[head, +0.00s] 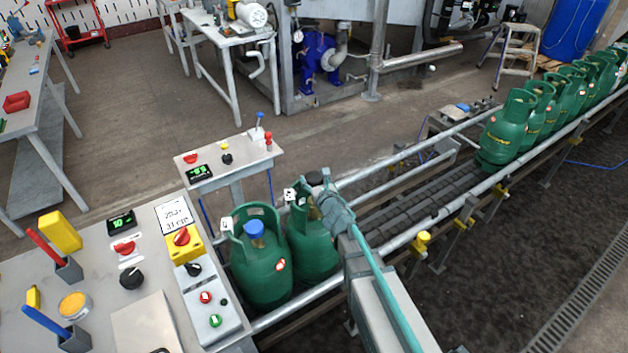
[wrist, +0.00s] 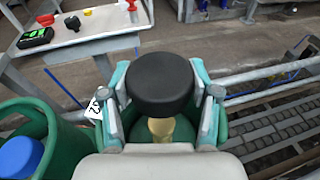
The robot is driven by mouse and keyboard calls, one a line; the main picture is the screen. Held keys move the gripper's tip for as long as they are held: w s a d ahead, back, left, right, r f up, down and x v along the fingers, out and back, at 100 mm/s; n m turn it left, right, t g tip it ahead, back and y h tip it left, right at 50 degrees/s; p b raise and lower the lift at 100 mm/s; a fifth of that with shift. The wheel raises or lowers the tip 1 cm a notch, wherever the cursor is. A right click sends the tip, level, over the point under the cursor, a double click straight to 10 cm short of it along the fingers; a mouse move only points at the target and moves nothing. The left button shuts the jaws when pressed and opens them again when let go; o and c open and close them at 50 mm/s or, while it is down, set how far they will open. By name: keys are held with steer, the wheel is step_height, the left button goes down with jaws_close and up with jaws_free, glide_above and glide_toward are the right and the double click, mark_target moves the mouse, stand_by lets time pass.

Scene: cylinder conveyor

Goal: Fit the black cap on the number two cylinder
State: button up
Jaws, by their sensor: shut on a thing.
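The number two cylinder (head: 312,250) is green and stands upright on the conveyor, beside a green cylinder with a blue cap (head: 254,228). Its white tag (wrist: 94,108) shows a 2 in the wrist view. My gripper (wrist: 164,92) is shut on the black cap (wrist: 160,76), with a finger on each side. The cap, also seen in the head view (head: 315,178), is above the cylinder's brass valve (wrist: 162,130). I cannot tell whether cap and valve touch. The gripper hides much of the cylinder's top.
Conveyor rails (head: 400,233) run along both sides of the cylinders. A control desk (head: 95,260) with buttons and knobs is at left, and a small panel table (head: 229,160) stands behind. Several green cylinders (head: 510,128) queue at upper right; the belt between is clear.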

steer(key=shift+a, duration=0.1)
steer(key=shift+s+f+b, duration=0.1)
steer(key=shift+b, duration=0.35)
step_height(320, 180, down, 6)
steer(key=b, duration=0.6)
steer(key=shift+r, duration=0.2)
steer(key=shift+f+b, duration=2.4)
steer(key=shift+b, duration=0.55)
stand_by(1.6)
steer(key=o, duration=1)
steer(key=shift+r, duration=0.2)
steer(key=shift+r, duration=4.85)
